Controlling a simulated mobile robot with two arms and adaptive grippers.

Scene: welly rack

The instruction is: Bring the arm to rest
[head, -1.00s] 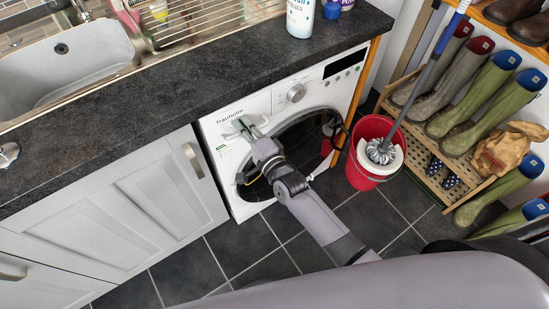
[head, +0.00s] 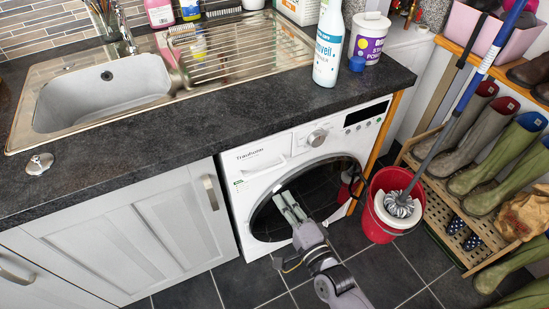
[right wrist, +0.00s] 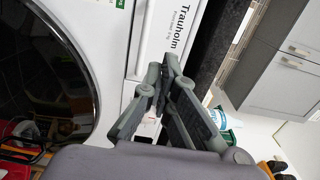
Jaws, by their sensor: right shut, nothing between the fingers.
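My right gripper (head: 285,198) is in front of the round dark door (head: 325,190) of the white washing machine (head: 256,170). It is shut and empty, with its fingers pointing up and left in the head view. In the right wrist view the closed fingers (right wrist: 166,75) show against the machine's white front (right wrist: 115,45), by the Trauholm label. I cannot tell whether the fingertips touch the machine. My left gripper is not in view.
A dark worktop (head: 210,125) with a sink (head: 100,97) runs above the machine. A red bucket (head: 381,229) with a mop (head: 400,203) stands to the right, beside a wooden rack (head: 463,240) of wellies.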

